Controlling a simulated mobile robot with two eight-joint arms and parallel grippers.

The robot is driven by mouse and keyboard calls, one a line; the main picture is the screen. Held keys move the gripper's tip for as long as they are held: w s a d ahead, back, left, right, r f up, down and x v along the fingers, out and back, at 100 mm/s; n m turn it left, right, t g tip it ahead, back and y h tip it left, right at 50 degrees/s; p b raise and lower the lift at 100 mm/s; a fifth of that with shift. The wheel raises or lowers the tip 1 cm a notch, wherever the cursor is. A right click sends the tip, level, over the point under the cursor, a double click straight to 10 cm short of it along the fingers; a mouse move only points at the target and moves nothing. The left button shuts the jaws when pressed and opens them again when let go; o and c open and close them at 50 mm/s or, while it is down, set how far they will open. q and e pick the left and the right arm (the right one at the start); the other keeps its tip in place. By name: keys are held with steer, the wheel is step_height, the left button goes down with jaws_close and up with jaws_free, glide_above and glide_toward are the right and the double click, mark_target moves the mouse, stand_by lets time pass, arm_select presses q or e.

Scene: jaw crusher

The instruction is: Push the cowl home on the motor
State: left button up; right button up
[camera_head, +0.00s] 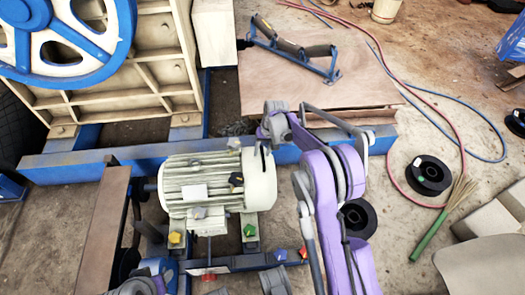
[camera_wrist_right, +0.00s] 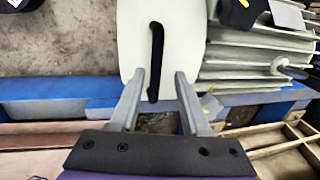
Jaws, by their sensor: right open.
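The grey-cream finned motor (camera_head: 192,180) lies on its side on a blue rail, left of centre in the head view. The cream cowl (camera_head: 260,185) covers its right end. In the right wrist view, the cowl's pale end face (camera_wrist_right: 180,38) has a dark curved strip down it, and the motor's fins (camera_wrist_right: 245,55) show to the right. I cannot tell how much gap lies between cowl and motor. My right gripper (camera_wrist_right: 160,78) is open, its fingers spread either side of the dark strip, in front of the end face; contact is unclear. My left gripper's jaws do not show.
The large blue flywheel (camera_head: 60,45) stands at upper left. A wooden board (camera_head: 330,85) holds a blue roller frame (camera_head: 295,48). Black spools (camera_head: 428,174), hoses and a green-handled brush (camera_head: 445,215) lie on the floor at right. Coloured knobs (camera_head: 249,230) sit near the motor.

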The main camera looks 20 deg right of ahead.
step_height(320, 180, up, 11)
steer(key=d+p, duration=0.2)
steer(key=shift+s+f, duration=0.2)
steer(key=shift+s, duration=0.1)
stand_by(0.3)
